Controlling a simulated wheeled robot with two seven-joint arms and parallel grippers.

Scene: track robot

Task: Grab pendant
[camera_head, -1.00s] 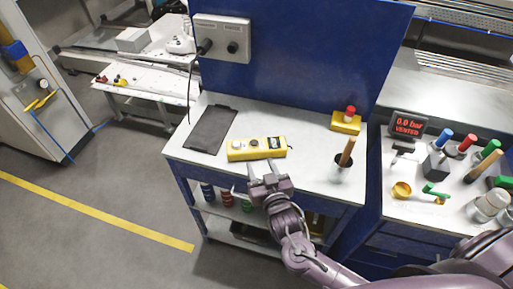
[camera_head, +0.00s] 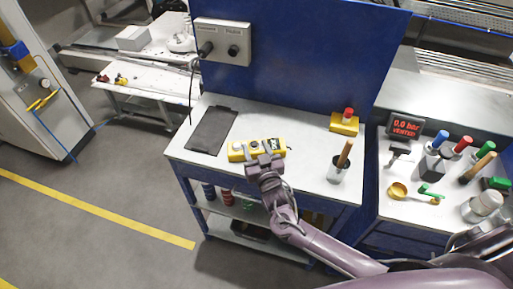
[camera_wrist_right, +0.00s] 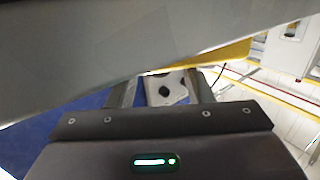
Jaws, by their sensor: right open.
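The pendant (camera_head: 237,152) is a yellow control box lying on the white bench top near its front edge. My right gripper (camera_head: 262,153) is open at the pendant, its fingers reaching over the middle of the box in the head view. I cannot tell whether they touch it. In the right wrist view, the open fingers (camera_wrist_right: 160,92) show with a yellow strip (camera_wrist_right: 222,56) just beyond and above them, probably the pendant. The gripper hides part of the pendant's front side. My left gripper is not in view.
On the bench (camera_head: 290,185) lie a dark clipboard (camera_head: 211,130), a yellow box with a red button (camera_head: 345,122) and a cup with a brush (camera_head: 340,168). A blue panel (camera_head: 300,60) with a grey socket box (camera_head: 223,42) stands behind. Tools fill the right bench.

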